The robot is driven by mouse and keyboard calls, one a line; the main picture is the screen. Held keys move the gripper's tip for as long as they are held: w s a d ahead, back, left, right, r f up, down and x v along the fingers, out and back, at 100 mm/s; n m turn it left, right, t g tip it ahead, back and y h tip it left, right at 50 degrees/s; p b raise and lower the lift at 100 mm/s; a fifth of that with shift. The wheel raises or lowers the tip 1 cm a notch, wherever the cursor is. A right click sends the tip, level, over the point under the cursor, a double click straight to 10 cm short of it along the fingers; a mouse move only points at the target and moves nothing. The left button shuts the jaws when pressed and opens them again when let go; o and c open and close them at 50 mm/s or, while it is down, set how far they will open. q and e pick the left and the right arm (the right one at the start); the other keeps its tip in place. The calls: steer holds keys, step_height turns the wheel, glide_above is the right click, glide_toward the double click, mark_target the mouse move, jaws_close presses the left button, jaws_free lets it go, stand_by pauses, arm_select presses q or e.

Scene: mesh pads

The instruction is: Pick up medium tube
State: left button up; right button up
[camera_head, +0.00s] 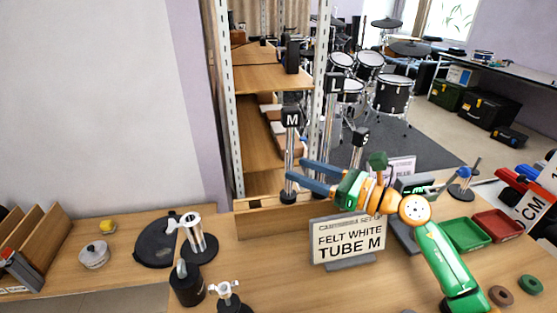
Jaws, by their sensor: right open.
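The medium tube (289,150) is a clear upright tube with a black cap marked M and a dark base, standing at the table's back edge in front of the shelf. My right gripper (296,169) comes in from the right with its blue fingers open. The fingertips are at the tube's lower half; I cannot tell whether the tube lies between them. A taller tube marked L (331,120) and a shorter tube marked S (358,148) stand to the right, behind my gripper. My left gripper is not in view.
A sign (348,241) reading "FELT WHITE TUBE M" stands in front, below my right gripper. Green (466,234) and red (497,225) trays lie on the right. Black stands with metal tops (199,243) are at left. Bare table lies in the front middle.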

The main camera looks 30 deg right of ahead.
mark_target(286, 166)
steer(key=shift+w+a+r+p, duration=0.25)
steer(key=shift+w+p, duration=0.1)
steer(key=shift+w, duration=0.05)
steer(key=shift+w+a, duration=0.25)
steer(key=x, duration=0.1)
steer(key=p+x, duration=0.1)
steer(key=x, duration=0.1)
steer(key=f+p+x, duration=0.1)
steer(key=x, duration=0.1)
steer(key=shift+a, duration=0.2)
steer(key=shift+r, duration=0.1)
jaws_close()
steer(key=shift+d, duration=0.1)
stand_by(0.4)
